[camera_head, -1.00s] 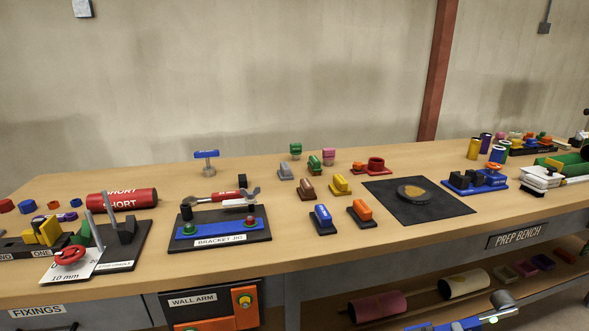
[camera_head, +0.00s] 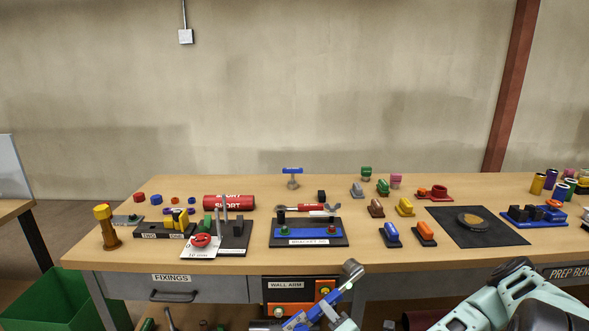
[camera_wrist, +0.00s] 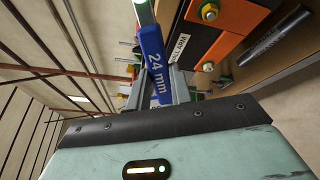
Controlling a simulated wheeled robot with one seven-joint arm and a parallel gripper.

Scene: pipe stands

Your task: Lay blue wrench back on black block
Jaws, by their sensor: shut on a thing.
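My gripper (camera_wrist: 162,88) is shut on the blue wrench (camera_wrist: 153,52), whose handle reads 24 mm in the wrist view. In the head view the blue wrench (camera_head: 335,302) is tilted, its grey end up, in front of the bench and below its top. A small black block (camera_head: 321,196) stands on the bench behind the black bracket jig (camera_head: 340,240). Another dark upright piece (camera_head: 281,216) stands at the jig's left, near a red-handled wrench (camera_head: 308,208). I cannot tell which black piece is the task's block.
The bench front carries an orange WALL ARM panel (camera_head: 282,309) close to the wrench. Stands and small coloured pieces crowd the bench top. A red cylinder (camera_head: 229,202) lies left of the jig. A green bin (camera_head: 62,300) stands at lower left.

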